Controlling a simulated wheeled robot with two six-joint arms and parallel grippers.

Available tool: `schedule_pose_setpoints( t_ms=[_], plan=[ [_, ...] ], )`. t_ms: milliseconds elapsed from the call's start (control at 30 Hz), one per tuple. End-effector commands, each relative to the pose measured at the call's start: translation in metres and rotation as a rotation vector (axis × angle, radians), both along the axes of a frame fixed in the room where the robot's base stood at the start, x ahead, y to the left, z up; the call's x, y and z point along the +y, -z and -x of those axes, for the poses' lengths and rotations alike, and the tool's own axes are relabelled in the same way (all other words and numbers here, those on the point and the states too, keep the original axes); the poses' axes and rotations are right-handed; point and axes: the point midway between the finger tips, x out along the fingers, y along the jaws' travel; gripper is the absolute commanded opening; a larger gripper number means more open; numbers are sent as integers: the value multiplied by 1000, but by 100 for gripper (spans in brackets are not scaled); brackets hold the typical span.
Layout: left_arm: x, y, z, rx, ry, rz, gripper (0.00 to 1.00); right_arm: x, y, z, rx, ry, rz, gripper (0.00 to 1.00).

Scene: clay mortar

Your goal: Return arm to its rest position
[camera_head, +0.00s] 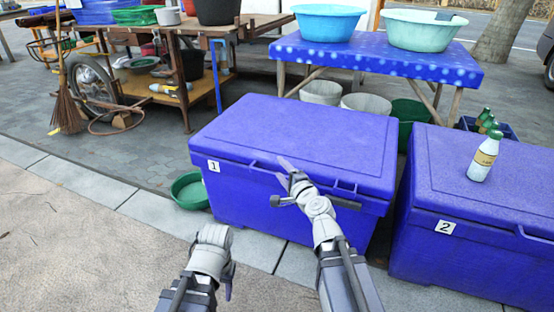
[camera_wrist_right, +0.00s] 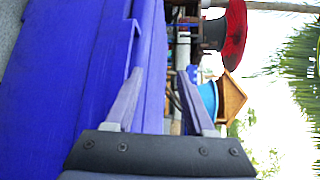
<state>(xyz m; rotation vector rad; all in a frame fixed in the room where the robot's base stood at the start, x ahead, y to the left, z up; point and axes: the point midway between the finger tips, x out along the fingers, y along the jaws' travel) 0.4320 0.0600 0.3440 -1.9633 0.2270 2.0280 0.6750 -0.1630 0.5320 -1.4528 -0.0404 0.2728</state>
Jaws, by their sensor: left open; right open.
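My right gripper (camera_head: 281,182) is in front of the long side of the blue cooler box marked 1 (camera_head: 300,125), near the seam under its lid. In the right wrist view my right gripper (camera_wrist_right: 162,74) is open, its two fingers apart with nothing between them. The blue box wall (camera_wrist_right: 60,70) fills the left of that view. My left gripper (camera_head: 228,285) hangs low over the pavement, left of my right arm. One of its fingers points down; the rest is hidden behind the wrist. I see nothing held in it.
A second blue cooler box marked 2 (camera_head: 500,210) stands to the right, with a white bottle (camera_head: 484,157) upright on its lid. A green basin (camera_head: 190,190) lies by the first box's left end. A blue-covered table (camera_head: 380,58) stands behind. Pavement (camera_head: 90,250) at left is clear.

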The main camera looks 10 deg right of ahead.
Motion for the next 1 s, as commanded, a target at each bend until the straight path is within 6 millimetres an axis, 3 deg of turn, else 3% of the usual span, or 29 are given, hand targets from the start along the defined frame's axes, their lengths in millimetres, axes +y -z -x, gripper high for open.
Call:
schedule_pose_setpoints(
  t_ms=[67,167,300,400,600,800,1000],
  plan=[
    [0,-10,0,0,0,0,50,17,-4,3,17,-55,53,54],
    [0,-32,0,1,2,0,50,61,-3,17,71,-219,218,54],
    [0,-76,0,2,5,-2,50,134,17,70,211,-602,612,54],
    [1,-100,1,3,7,-2,50,153,36,116,327,-856,879,54],
    [1,-134,1,5,11,-3,50,140,47,188,544,-1209,1255,54],
    [1,-163,1,6,12,-4,50,108,26,239,767,-1446,1510,54],
    [1,-200,1,6,12,-4,50,101,-12,244,804,-1469,1536,54]
  ],
)
